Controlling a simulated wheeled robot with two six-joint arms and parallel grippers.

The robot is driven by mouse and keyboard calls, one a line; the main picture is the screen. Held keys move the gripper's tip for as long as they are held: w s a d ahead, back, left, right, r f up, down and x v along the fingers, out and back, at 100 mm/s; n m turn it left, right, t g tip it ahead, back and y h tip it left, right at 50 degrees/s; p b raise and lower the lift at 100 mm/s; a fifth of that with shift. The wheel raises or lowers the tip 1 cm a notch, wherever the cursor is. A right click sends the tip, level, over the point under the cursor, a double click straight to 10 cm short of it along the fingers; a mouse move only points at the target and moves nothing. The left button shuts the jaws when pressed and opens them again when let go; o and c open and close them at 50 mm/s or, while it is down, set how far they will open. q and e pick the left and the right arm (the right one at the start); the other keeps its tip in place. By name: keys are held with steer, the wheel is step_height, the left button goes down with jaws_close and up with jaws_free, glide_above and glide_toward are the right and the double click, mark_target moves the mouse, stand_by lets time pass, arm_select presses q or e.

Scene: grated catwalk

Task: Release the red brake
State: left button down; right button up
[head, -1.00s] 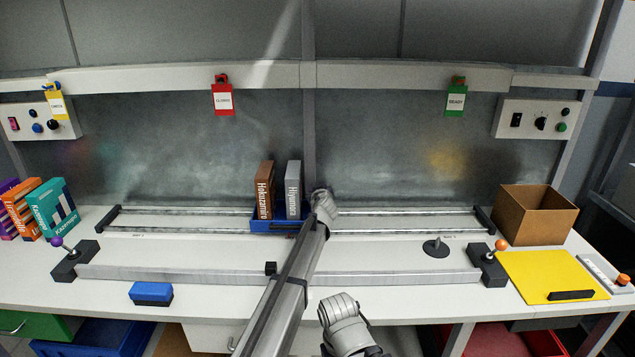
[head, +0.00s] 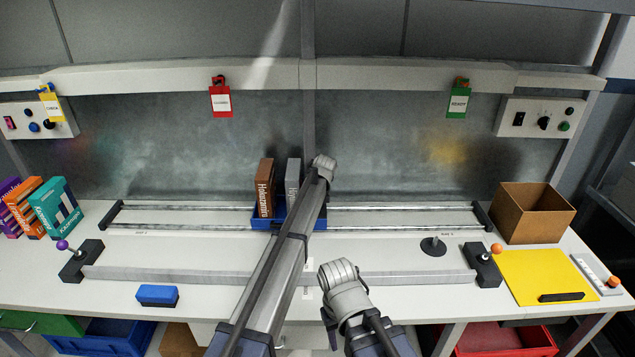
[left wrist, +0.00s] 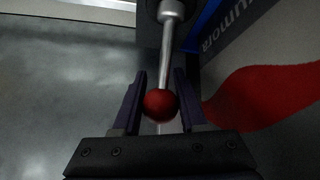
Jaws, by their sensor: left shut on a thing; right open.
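The red brake's round red knob (left wrist: 160,104) sits on a metal lever rod (left wrist: 168,50) in the left wrist view. My left gripper (left wrist: 158,98) is shut on the knob, with one dark finger on each side. In the head view my left arm reaches over the blue carriage (head: 263,222), hiding the knob and my left fingertips. The carriage stands on the rear rails and holds a brown book (head: 264,188) and a grey book (head: 292,185). My right gripper (head: 343,284) is low at the front centre, apart from everything; its fingertips are hard to make out.
Two other levers, purple-knobbed (head: 62,245) and orange-knobbed (head: 496,248), stand at the ends of the front rail. A blue block (head: 157,295) lies at front left. A cardboard box (head: 533,213) and yellow mat (head: 535,276) are at right. Several books lean at far left.

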stand_by(0.3)
arm_select(q)
steer(key=shift+c, duration=2.3)
jaws_free()
steer(key=p+v, duration=0.6)
steer(key=v, duration=0.1)
steer(key=shift+s+r, duration=0.2)
steer(key=shift+r, duration=0.2)
steer(key=shift+f, duration=0.1)
